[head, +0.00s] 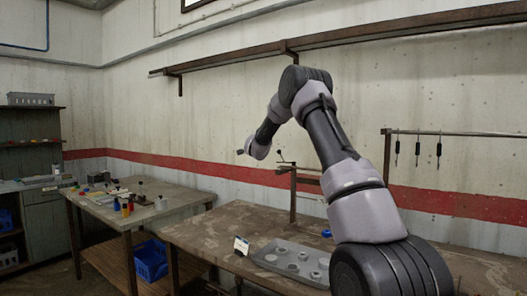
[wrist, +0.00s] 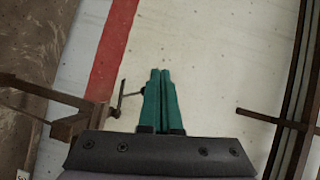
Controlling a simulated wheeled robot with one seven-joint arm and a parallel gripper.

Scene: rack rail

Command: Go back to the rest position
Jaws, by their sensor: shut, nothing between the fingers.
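My gripper (wrist: 160,73) shows in the wrist view as two teal fingers side by side and touching, with nothing between them. In the head view the arm reaches up and left over the workbench (head: 197,228), and the small end of my gripper (head: 241,152) points left, in front of the wall and above the bench. Its fingers are too small there to make out.
A grey tray (head: 270,258) with several round pieces lies on the workbench beside a small white card (head: 241,245). A rack post (head: 293,195) stands at the bench's back. A wall rail (head: 400,34) runs above. Tools (head: 417,149) hang at right. A cluttered table (head: 100,210) stands left.

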